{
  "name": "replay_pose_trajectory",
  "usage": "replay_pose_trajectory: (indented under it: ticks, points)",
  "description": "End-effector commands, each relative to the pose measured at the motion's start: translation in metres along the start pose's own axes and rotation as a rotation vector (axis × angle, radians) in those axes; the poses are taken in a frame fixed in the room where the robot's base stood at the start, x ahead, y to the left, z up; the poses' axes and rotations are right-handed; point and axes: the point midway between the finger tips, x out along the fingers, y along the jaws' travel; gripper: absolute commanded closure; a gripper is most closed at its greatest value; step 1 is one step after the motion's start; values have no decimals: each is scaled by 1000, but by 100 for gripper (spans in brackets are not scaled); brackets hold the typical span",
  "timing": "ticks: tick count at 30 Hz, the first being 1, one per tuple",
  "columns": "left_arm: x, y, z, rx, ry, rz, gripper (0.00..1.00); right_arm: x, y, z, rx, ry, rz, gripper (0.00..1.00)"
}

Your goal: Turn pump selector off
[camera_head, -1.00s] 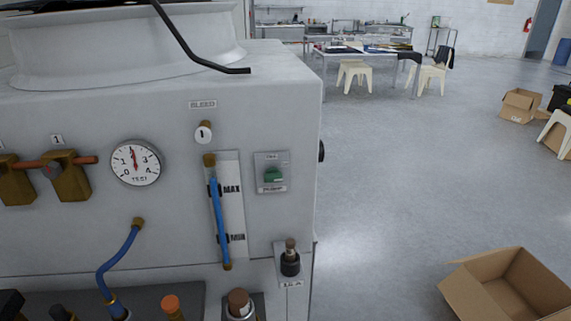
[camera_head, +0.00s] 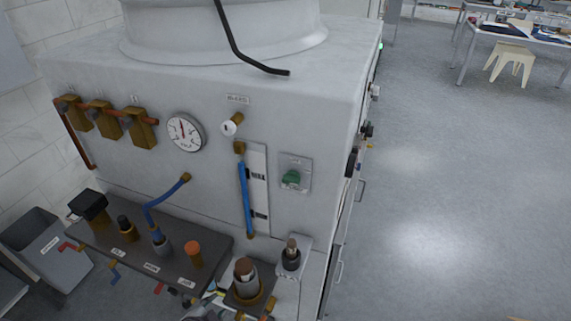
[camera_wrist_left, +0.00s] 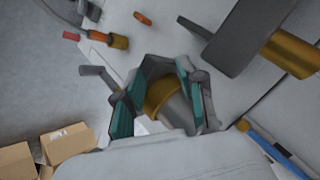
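The pump selector is a green knob (camera_head: 291,178) on a small grey plate on the front of the white machine (camera_head: 330,115). It sits right of the blue level tube (camera_head: 245,195). My left gripper (camera_head: 212,296) shows only in small part at the bottom of the head view, below and left of the knob. In the left wrist view its teal-padded fingers (camera_wrist_left: 163,72) stand apart. A brass and grey cylinder shows between or behind them; I cannot tell if they touch it. The knob is not identifiable there. My right gripper is not seen.
A dark shelf (camera_head: 160,246) with fittings juts out below the gauge (camera_head: 185,132). A capped fitting (camera_head: 245,275) and a small black fitting (camera_head: 291,258) stand below the knob. A grey bin (camera_head: 45,250) is at lower left. Floor on the right is clear.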

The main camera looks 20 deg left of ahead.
Motion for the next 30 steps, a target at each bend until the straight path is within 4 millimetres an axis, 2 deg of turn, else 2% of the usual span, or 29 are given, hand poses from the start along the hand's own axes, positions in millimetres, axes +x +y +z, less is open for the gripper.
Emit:
replay_pose_trajectory:
  ticks: [1,2,3,6,9,12,14,16,19,30]
  points:
    - [-26,-35,-34,63,62,-49,60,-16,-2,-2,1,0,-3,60]
    - [-39,-53,-52,109,103,-80,60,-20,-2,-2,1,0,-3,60]
    - [-60,-78,-80,185,169,-130,60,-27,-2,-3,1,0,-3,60]
    - [-116,-127,-149,408,354,-263,60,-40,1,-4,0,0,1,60]
    - [-168,-150,-203,616,523,-376,60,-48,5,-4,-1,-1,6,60]
    - [-206,-156,-239,762,647,-456,60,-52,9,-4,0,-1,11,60]
    - [-221,-156,-252,815,694,-486,60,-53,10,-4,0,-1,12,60]
    - [-230,-157,-260,851,725,-507,60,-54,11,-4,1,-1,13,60]
    - [-230,-157,-267,864,739,-517,60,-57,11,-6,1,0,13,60]
    - [-197,-166,-308,859,737,-517,60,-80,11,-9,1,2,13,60]
